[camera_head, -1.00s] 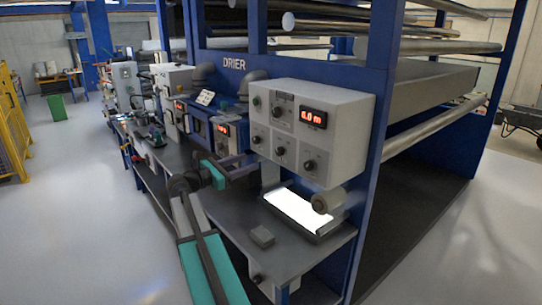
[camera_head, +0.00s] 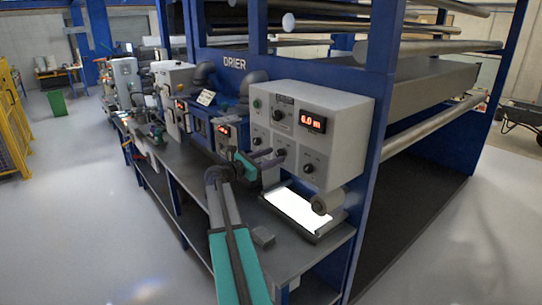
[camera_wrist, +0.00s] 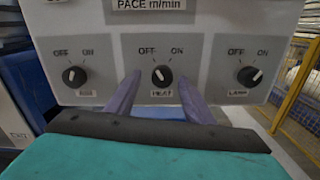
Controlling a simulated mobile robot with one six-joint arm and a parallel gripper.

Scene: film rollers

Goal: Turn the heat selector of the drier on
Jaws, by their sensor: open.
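The drier's grey control box (camera_head: 345,115) hangs on the blue frame. In the wrist view, the heat selector (camera_wrist: 162,75) is the middle of three black knobs, with OFF at upper left, ON at upper right and a HEAT label below. Its white mark seems to lean toward OFF. My gripper (camera_wrist: 160,82) is open, its two purple fingers on either side of the heat selector as seen here. I cannot tell whether they touch it. In the head view, my gripper (camera_head: 268,158) is in front of the box's lower left part.
The left knob (camera_wrist: 74,76) and the lamp knob (camera_wrist: 249,76) flank the heat selector. Below the box are a bright lit panel (camera_head: 300,210), a roller (camera_head: 327,202) and a small grey block (camera_head: 263,236) on the dark bench (camera_head: 290,255).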

